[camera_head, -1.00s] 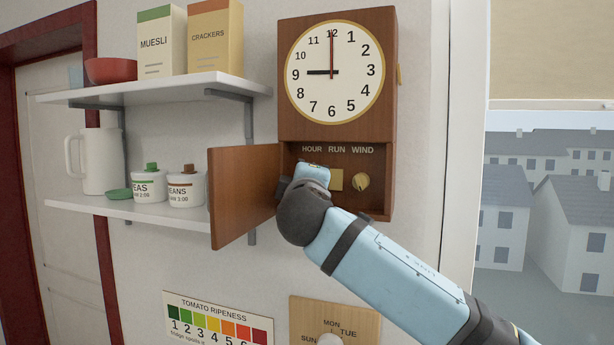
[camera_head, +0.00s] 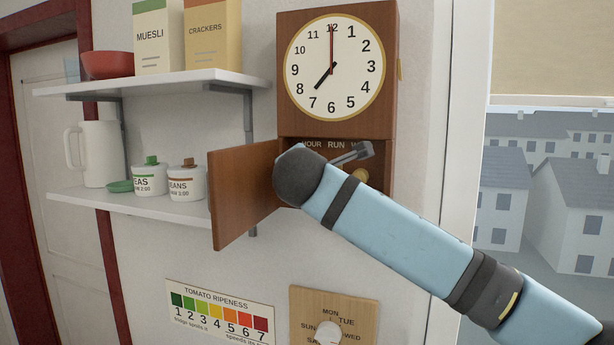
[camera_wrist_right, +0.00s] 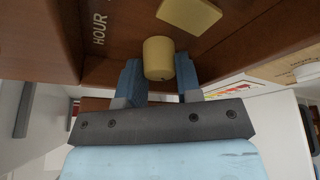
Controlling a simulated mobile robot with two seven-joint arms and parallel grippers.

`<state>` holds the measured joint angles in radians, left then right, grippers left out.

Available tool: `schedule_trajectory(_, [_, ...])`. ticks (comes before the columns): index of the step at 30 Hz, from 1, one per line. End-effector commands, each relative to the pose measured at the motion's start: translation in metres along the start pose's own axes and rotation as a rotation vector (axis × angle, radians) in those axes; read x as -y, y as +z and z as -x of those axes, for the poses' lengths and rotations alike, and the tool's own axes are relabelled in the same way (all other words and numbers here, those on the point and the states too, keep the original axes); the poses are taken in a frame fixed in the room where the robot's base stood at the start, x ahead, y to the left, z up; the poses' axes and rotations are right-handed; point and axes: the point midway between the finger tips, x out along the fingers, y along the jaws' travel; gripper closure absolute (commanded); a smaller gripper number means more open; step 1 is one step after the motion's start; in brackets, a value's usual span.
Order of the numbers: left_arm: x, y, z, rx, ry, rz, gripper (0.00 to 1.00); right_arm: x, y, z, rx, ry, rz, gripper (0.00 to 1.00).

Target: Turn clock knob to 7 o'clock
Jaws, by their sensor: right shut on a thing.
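The wooden wall clock (camera_head: 337,122) has a white dial (camera_head: 345,80). Its short hand points at 7 and its long hand at 12. Below the dial is an open compartment labelled HOUR, RUN and WIND. In the right wrist view the brass hour knob (camera_wrist_right: 158,55), beside the HOUR label, is between the two blue fingers of my right gripper (camera_wrist_right: 159,70), which is shut on it. In the head view my right wrist hides that knob and the fingertips. The wind knob (camera_head: 361,178) shows partly behind my arm. My left gripper is not in view.
The clock's wooden door (camera_head: 243,196) stands open at the left of the compartment. Shelves (camera_head: 140,206) with jars, a jug, a bowl and boxes are further left. A ripeness chart (camera_head: 220,312) and a weekday dial board (camera_head: 362,315) hang below. A window is at the right.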

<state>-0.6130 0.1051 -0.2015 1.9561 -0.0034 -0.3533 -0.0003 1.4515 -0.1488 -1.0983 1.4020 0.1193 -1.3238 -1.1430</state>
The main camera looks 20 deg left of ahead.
Motion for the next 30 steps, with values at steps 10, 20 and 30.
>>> schedule_trajectory(10, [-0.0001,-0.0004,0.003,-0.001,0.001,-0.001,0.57,-0.0002,-0.001,-0.0002,-0.006,-0.056,0.149,0.92])
schedule_trajectory(20, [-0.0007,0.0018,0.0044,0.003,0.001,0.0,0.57,0.0,-0.0012,-0.0002,-0.008,-0.068,0.182,0.92])
schedule_trajectory(30, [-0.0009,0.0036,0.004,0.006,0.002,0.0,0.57,0.0,-0.0013,-0.0002,-0.008,-0.068,0.181,0.52])
